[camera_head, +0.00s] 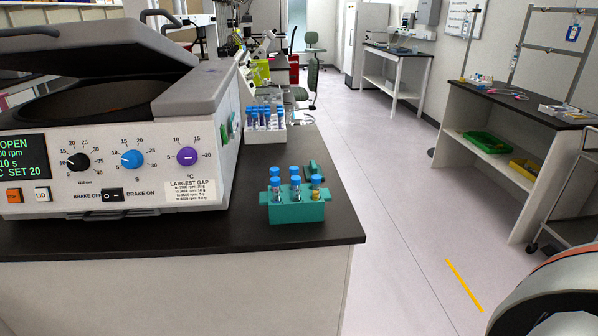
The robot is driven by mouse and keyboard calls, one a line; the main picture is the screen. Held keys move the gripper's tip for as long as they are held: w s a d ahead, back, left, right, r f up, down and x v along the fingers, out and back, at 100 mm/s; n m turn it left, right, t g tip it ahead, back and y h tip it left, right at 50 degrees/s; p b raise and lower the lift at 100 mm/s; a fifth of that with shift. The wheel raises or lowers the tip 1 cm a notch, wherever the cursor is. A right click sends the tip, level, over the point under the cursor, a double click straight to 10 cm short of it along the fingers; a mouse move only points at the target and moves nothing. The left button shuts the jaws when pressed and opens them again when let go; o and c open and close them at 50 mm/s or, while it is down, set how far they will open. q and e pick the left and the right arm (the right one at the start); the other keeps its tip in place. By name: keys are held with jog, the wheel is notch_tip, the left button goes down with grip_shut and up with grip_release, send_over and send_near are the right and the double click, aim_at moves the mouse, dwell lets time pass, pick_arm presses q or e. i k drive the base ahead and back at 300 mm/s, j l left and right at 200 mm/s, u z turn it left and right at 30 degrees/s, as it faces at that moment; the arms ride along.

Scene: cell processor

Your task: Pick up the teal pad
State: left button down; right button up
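A small dark teal piece (313,168), perhaps the teal pad, lies on the dark bench top just behind a teal rack (297,211). The rack hides part of the area around it, and its exact shape is too small to tell. The teal rack stands upright near the bench's right front corner and holds several blue-capped tubes. Neither of my grippers is in view. A rounded pale and dark part at the lower right corner looks like my own arm.
A large centrifuge (120,150) with its lid raised fills the left of the bench (270,233). A white rack (266,133) of blue-capped tubes stands behind. Bare bench top lies in front of the teal rack. Open floor (400,230) runs to the right, towards a side table (500,150).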

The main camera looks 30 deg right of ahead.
aim_at(313, 169)
jog(key=l+u, duration=0.2)
jog(key=u, duration=0.15)
jog(key=l+u, duration=0.2)
jog(key=u, duration=0.15)
jog(key=k+l+u, duration=0.1)
jog(key=u, duration=0.2)
jog(key=k+l+u, duration=0.15)
jog(key=l, duration=0.2)
jog(key=k+l+u, duration=0.35)
jog(key=l, duration=0.25)
jog(key=k+l+u, duration=0.1)
jog(key=k+l, duration=0.15)
jog(key=l, duration=0.15)
jog(key=k+l, duration=0.3)
jog(key=l+u, duration=0.05)
jog(key=l, duration=0.1)
